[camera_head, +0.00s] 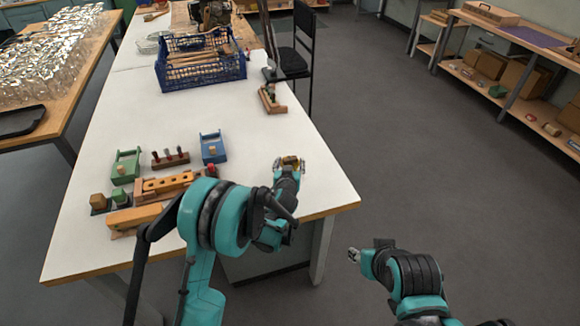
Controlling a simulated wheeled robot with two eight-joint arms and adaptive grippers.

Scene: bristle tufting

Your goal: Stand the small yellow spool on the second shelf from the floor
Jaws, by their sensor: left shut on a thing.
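The small yellow spool (290,160) is held in my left gripper (289,167), over the right part of the white table near its front right corner. The fingers are shut on it and cover part of it, so its full shape and tilt are hard to see. My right gripper (354,255) is out over the floor, right of the table. It is small in view, and I cannot tell whether its fingers are open. A wooden shelf unit (512,115) stands along the right wall with boxes and small items; its lowest levels are partly out of frame.
A black chair (293,60) stands at the table's right side. Grey floor (420,170) is clear between table and shelves.

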